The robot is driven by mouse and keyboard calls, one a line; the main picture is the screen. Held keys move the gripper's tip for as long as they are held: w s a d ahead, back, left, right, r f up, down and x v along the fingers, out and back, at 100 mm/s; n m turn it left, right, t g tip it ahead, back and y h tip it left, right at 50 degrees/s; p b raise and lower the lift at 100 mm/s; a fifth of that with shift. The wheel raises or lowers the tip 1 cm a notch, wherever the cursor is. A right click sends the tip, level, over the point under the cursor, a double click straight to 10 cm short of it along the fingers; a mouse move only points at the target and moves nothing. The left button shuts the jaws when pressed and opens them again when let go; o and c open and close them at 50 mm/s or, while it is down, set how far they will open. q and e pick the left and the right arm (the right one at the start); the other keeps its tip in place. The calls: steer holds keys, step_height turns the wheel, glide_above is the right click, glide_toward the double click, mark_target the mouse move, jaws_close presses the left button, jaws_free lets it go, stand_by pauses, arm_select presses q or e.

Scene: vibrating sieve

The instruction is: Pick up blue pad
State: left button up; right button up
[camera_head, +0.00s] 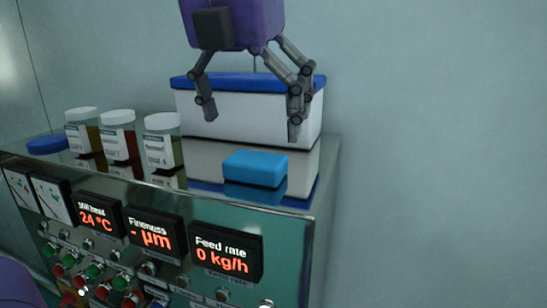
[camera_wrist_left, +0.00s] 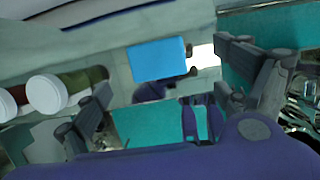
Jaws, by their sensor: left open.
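The blue pad (camera_head: 255,169) is a light blue block lying flat on the reflective top of the machine, in front of a white box. In the left wrist view the blue pad (camera_wrist_left: 158,60) shows as a blue rectangle beyond and between the fingers. My left gripper (camera_head: 250,118) is open and empty, above the pad, with its fingers spread wide on either side. In the left wrist view the fingers of the left gripper (camera_wrist_left: 165,105) stand apart. My right gripper cannot be made out in either view.
A white box with a blue lid (camera_head: 250,105) stands close behind the pad. Several white-capped jars (camera_head: 163,148) stand to its left, and a blue lid (camera_head: 47,145) lies farther left. The front panel (camera_head: 282,255) carries displays, including the feed rate display (camera_head: 226,253), and buttons.

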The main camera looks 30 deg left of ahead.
mark_target(255, 159)
arm_select(q)
steer(key=shift+s+a+f, duration=0.15)
steer(key=shift+f, duration=0.5)
steer(key=shift+s+a+f, duration=0.1)
steer(key=shift+s+f, duration=0.05)
steer(key=shift+f, duration=0.45)
steer(key=w+f, duration=0.2)
steer(key=f, duration=0.1)
steer(key=shift+a+f+p, duration=0.2)
steer(key=shift+p, duration=0.2)
steer(key=shift+f, duration=0.4)
arm_select(e)
steer(key=shift+s+a+r, duration=0.25)
steer(key=shift+s+r, duration=0.1)
